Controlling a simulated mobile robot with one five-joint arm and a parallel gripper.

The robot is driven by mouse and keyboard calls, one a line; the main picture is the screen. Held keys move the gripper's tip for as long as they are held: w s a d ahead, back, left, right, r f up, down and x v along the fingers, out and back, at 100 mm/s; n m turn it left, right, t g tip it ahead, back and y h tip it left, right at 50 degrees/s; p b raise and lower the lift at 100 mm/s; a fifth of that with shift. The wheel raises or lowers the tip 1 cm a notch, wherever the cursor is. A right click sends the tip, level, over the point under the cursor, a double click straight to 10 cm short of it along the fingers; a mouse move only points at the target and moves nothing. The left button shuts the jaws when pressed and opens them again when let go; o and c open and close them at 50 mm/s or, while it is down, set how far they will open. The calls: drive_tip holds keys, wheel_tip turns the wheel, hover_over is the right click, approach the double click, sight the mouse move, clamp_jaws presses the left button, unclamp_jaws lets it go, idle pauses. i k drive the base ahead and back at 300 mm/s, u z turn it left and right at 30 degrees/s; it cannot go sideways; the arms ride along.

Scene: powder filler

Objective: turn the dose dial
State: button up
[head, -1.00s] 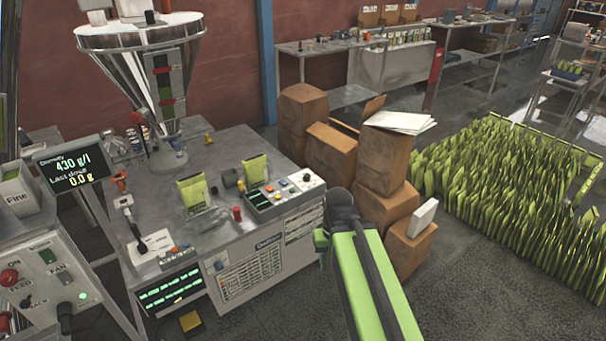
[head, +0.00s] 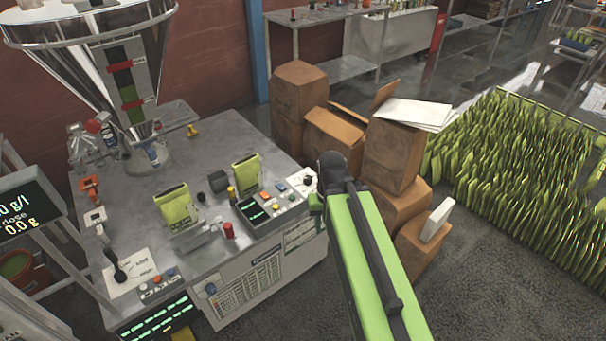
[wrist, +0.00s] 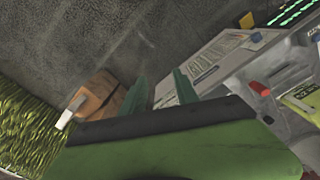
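A small control box (head: 268,207) with a green display and several coloured buttons sits at the bench's right edge. The fingers do not show clearly in the head view.
The bench (head: 160,222) also holds green pouches (head: 177,208), a red knob (head: 229,230) and the hopper's base. Cardboard boxes (head: 392,155) stand right of the bench, near my arm. Many green pouches (head: 530,160) cover the floor farther right. The front floor is clear.

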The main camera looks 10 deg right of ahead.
sight(307, 179)
drive_tip(key=z, duration=0.1)
drive_tip(key=k, duration=0.55)
drive_tip(key=u, duration=0.4)
drive_tip(key=i, duration=1.5)
drive_tip(key=z, duration=0.55)
